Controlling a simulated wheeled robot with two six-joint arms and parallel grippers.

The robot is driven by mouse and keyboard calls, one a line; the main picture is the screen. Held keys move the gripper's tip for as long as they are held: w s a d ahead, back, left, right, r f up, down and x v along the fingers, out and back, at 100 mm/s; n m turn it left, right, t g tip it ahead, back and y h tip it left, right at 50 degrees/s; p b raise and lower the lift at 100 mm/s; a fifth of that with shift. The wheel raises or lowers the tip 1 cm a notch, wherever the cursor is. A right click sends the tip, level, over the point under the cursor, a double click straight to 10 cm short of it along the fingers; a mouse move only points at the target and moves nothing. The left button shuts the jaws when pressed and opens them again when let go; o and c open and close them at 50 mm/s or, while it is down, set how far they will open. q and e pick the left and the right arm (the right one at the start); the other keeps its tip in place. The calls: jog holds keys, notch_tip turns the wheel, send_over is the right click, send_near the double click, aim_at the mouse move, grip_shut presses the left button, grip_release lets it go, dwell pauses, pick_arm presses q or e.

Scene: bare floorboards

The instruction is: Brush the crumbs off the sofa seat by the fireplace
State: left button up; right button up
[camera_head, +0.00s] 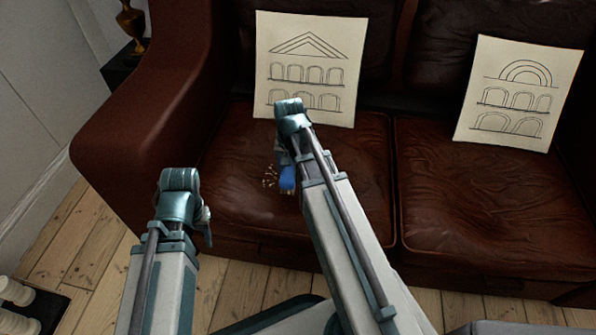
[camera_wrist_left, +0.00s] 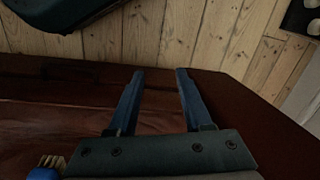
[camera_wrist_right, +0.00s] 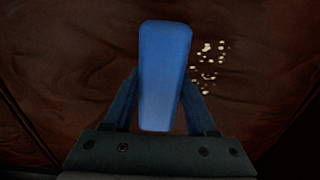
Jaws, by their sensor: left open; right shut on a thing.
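The brown leather sofa's left seat cushion (camera_head: 235,200) bears a small cluster of pale crumbs (camera_head: 270,175). In the right wrist view the crumbs (camera_wrist_right: 209,66) lie just right of the blue brush (camera_wrist_right: 163,75). My right gripper (camera_head: 284,160) is over this cushion, shut on the brush, whose blue handle (camera_head: 287,178) shows in the head view. The brush's pale bristles (camera_wrist_left: 52,161) show at the lower left of the left wrist view. I cannot tell whether they touch the leather. My left gripper (camera_wrist_left: 158,76) is open and empty near the sofa's front edge. No fireplace is visible.
Two sheets with arch drawings lean on the backrest, one at the left cushion (camera_head: 310,65) and one at the right (camera_head: 518,95). The sofa arm (camera_head: 150,130) rises at left. A dark stand with a brass vase (camera_head: 133,25) is behind it.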

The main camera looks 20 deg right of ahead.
aim_at(266, 171)
jog(key=shift+w+a, duration=0.15)
jog(key=shift+a, duration=0.2)
jog(key=shift+w+a, duration=0.55)
jog(key=shift+a, duration=0.25)
jog(key=shift+w+a, duration=0.5)
jog(key=shift+a, duration=0.25)
jog(key=shift+f, duration=0.1)
grip_shut()
jog(key=shift+w+a, duration=0.55)
jog(key=shift+a, duration=0.3)
jog(key=shift+w+a, duration=0.55)
jog(key=shift+a, duration=0.25)
jog(key=shift+w+d, duration=0.1)
jog(key=shift+w+d, duration=0.4)
jog(key=shift+w, duration=0.25)
jog(key=shift+d, duration=0.15)
